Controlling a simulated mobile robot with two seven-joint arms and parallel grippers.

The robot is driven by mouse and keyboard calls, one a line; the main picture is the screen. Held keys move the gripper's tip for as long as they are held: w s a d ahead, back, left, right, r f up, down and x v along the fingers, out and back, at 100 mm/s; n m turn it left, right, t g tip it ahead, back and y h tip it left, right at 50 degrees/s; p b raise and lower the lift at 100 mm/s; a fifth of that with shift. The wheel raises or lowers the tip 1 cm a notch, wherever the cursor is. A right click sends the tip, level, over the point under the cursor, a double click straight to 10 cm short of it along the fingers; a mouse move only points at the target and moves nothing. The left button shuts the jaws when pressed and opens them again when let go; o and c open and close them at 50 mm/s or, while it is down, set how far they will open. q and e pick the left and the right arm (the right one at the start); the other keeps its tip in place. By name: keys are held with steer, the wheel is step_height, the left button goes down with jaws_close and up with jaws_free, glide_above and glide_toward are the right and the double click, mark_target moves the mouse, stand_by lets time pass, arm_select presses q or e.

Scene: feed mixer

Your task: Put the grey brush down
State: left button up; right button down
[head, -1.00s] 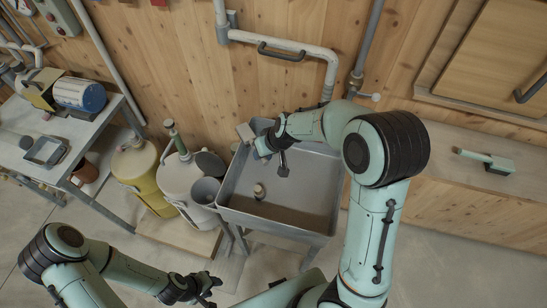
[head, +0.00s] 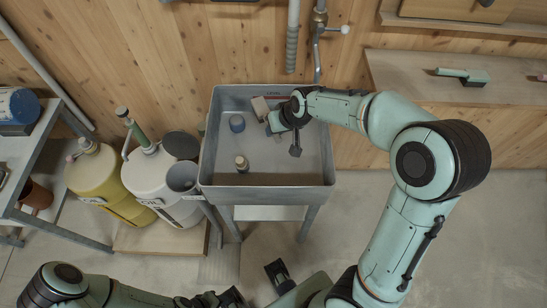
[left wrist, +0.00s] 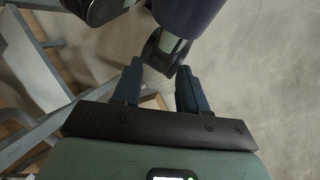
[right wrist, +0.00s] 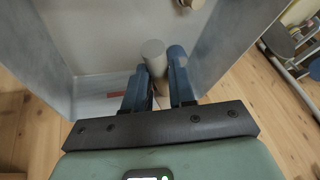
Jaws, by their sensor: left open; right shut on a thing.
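My right gripper (head: 272,122) is over the grey basin (head: 265,193), at its upper middle part. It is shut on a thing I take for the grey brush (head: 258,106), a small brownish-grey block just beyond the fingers. In the right wrist view a pale round-ended part of the brush (right wrist: 153,54) shows between the blue fingers (right wrist: 157,68). The rest of the brush is hidden, and I cannot tell whether it touches the basin. My left gripper (left wrist: 158,80) is open and empty, low in front of the basin.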

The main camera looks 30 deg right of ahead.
arm_select(q)
steer(key=shift+t, duration=0.3)
steer(key=shift+w+f+b, duration=0.2)
steer(key=shift+f+b, duration=1.1)
steer(key=shift+b, duration=0.1)
steer(key=shift+w+f+b, duration=0.15)
steer(key=shift+f+b, duration=1.15)
steer(key=shift+b, duration=0.1)
arm_select(e)
steer(key=shift+f, duration=7.95)
steer(key=shift+f, duration=0.15)
steer(key=c, duration=1.3)
jaws_free()
steer(key=shift+f, duration=0.1)
steer(key=o, duration=0.4)
steer(key=shift+c, duration=0.2)
arm_select(q)
steer(key=shift+f, duration=0.15)
